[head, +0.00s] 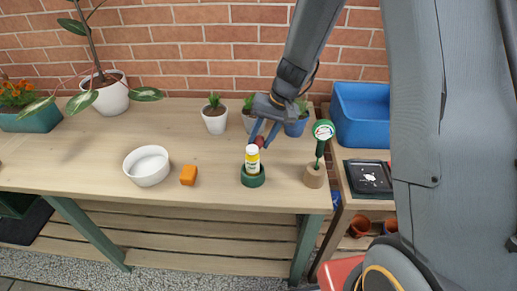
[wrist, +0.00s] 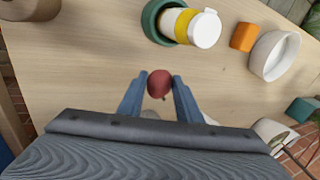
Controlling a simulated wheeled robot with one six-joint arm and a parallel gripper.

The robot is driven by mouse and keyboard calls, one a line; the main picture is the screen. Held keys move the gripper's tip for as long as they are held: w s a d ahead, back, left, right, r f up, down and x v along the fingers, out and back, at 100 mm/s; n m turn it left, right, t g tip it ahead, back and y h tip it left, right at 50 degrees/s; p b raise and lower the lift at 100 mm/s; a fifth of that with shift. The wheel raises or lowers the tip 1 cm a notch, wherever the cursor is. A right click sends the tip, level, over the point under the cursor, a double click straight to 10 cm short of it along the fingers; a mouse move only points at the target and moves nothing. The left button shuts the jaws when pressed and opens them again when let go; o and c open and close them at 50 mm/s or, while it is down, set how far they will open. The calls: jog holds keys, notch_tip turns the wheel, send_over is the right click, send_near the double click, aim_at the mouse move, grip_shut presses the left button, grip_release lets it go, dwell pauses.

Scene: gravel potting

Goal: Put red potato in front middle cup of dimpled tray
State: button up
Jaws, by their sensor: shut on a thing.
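My gripper (head: 262,135) is shut on a small round dark red thing, the red potato (wrist: 159,84), held between the blue fingertips in the wrist view. The potato (head: 259,141) is partly hidden behind the fingers in the head view. It is above the bench, just behind the yellow-and-white bottle. No dimpled tray shows clearly. A flat black thing (head: 368,178) with pale marks lies on the lower wooden surface at the right; I cannot tell whether it has cups.
A yellow-and-white bottle (head: 252,158) stands in a green holder (head: 253,180). A white bowl (head: 147,166) and an orange block (head: 188,175) are left. Small pots line the back; a blue bin (head: 360,115) stands right.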

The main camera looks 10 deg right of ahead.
jog(key=shift+f+p, duration=0.3)
jog(key=shift+f, duration=2.25)
jog(key=shift+f, duration=0.2)
jog(key=o, duration=0.9)
jog(key=shift+r, duration=0.1)
